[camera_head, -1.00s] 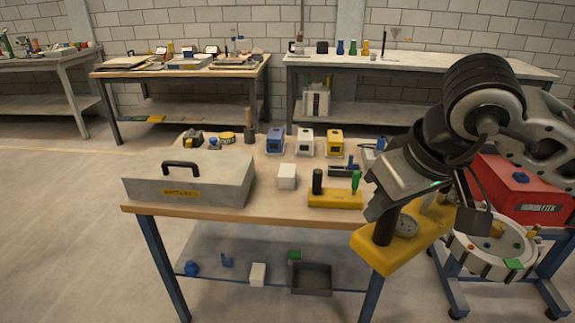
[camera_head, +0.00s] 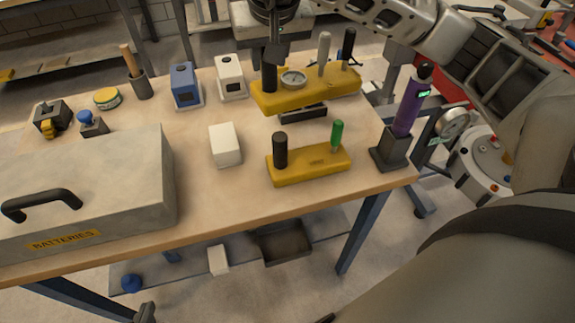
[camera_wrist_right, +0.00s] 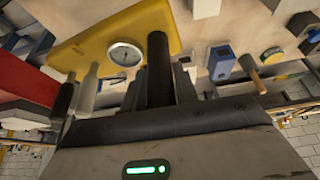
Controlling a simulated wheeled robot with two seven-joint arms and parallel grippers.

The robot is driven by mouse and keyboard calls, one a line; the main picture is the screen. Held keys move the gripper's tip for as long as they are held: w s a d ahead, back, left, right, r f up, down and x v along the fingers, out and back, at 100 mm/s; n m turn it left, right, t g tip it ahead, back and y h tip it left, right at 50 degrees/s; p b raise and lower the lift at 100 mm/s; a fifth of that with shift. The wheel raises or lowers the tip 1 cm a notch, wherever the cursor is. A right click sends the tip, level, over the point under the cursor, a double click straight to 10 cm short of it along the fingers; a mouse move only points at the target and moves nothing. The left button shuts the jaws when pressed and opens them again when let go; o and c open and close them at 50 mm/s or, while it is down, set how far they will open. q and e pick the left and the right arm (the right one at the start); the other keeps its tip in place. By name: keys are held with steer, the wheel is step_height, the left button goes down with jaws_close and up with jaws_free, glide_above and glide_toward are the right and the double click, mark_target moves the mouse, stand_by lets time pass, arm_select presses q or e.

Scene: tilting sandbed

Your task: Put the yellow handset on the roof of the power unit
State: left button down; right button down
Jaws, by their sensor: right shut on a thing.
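A yellow block (camera_head: 330,92) with a round gauge, a thick black grip (camera_head: 269,77), a grey post and a black post is the likeliest handset. My right gripper (camera_head: 277,45) is shut on the black grip and holds the block roughly level above the back right of the table. The right wrist view shows the grip (camera_wrist_right: 159,70) between the fingers and the block's yellow face (camera_wrist_right: 115,35). A red box (camera_head: 455,92), probably the power unit, is mostly hidden behind my right arm; red also shows in the right wrist view (camera_wrist_right: 25,85). My left gripper is not in view.
On the table are a smaller yellow block (camera_head: 310,166) with black and green posts, a white block (camera_head: 225,145), a grey batteries case (camera_head: 95,185), blue (camera_head: 185,85) and white (camera_head: 231,77) boxes, and a purple handle (camera_head: 410,105) in a dark stand. A round trolley (camera_head: 485,165) stands right.

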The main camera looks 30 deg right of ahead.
mark_target(273, 90)
steer(key=shift+m+h, duration=0.4)
steer(key=shift+m, duration=0.4)
steer(key=x, duration=0.4)
steer(key=shift+d+b, duration=0.25)
steer(key=shift+b, duration=0.1)
step_height(273, 90, down, 5)
steer(key=shift+w+f+p, duration=0.1)
steer(key=shift+f+p, duration=0.05)
steer(key=shift+p, duration=0.2)
steer(key=shift+f, duration=2.05)
steer(key=c, duration=1.1)
jaws_free()
steer(key=shift+o, duration=0.2)
steer(key=shift+r, duration=0.1)
